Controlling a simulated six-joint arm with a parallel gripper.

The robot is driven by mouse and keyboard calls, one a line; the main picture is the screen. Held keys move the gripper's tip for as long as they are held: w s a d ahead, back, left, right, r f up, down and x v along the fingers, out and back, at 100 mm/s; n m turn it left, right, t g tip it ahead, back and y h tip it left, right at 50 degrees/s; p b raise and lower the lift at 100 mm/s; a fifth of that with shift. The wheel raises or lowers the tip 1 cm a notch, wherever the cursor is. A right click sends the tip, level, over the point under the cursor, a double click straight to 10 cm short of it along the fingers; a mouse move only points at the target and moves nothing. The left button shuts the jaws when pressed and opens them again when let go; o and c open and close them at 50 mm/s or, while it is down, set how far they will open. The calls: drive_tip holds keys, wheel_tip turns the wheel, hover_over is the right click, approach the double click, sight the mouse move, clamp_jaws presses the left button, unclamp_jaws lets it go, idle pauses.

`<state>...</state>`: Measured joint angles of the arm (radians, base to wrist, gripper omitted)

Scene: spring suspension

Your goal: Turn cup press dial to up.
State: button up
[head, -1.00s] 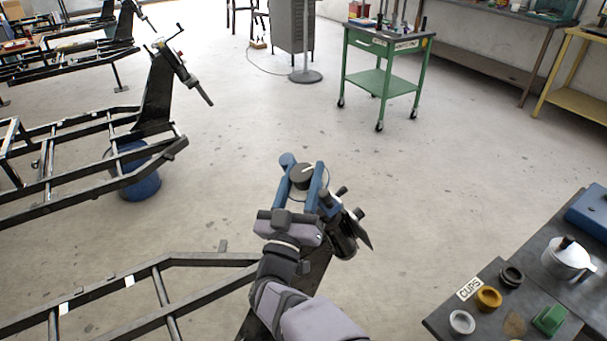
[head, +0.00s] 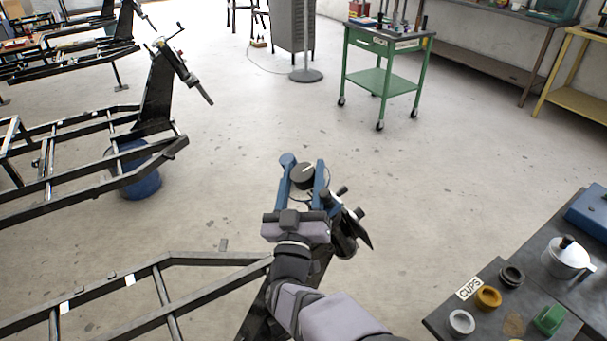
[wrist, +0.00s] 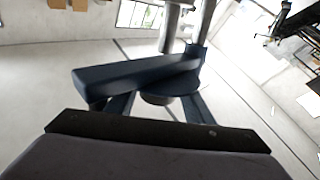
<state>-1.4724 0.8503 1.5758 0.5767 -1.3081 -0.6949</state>
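The cup press dial (head: 302,176) is a dark round knob with a white pointer mark. It is near the middle of the head view, and the mark points up and to the right. My gripper (head: 304,172) has its two blue fingers spread, one on each side of the dial. I cannot tell whether either finger touches it. In the wrist view my gripper (wrist: 165,88) shows its fingers close up. A dark round part there, between and behind the fingers, is mostly hidden.
A black machine part with knobs (head: 348,222) stands right beside my gripper. A dark table (head: 437,322) at the lower right holds cups and a silver pot (head: 567,258). A black frame (head: 160,290) lies at the lower left.

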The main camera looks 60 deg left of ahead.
drive_tip(key=shift+m+t+h, duration=0.4)
drive_tip(key=shift+m+t, duration=0.2)
drive_tip(key=shift+m+t, duration=0.3)
drive_tip(key=shift+t, duration=0.1)
drive_tip(key=b+v, duration=0.2)
drive_tip(key=v, duration=1)
drive_tip(key=shift+h, duration=0.6)
drive_tip(key=x, duration=0.4)
drive_tip(key=r+x, duration=0.1)
drive_tip(key=x, duration=0.6)
drive_tip(key=shift+a+r, duration=0.2)
drive_tip(key=shift+r, duration=0.15)
drive_tip(key=shift+w+a+f, duration=0.1)
drive_tip(key=shift+a, duration=0.15)
drive_tip(key=shift+d+m+t+h+b, duration=0.1)
drive_tip(key=shift+m+t+h+b, duration=0.5)
drive_tip(key=shift+m+t+h, duration=1.35)
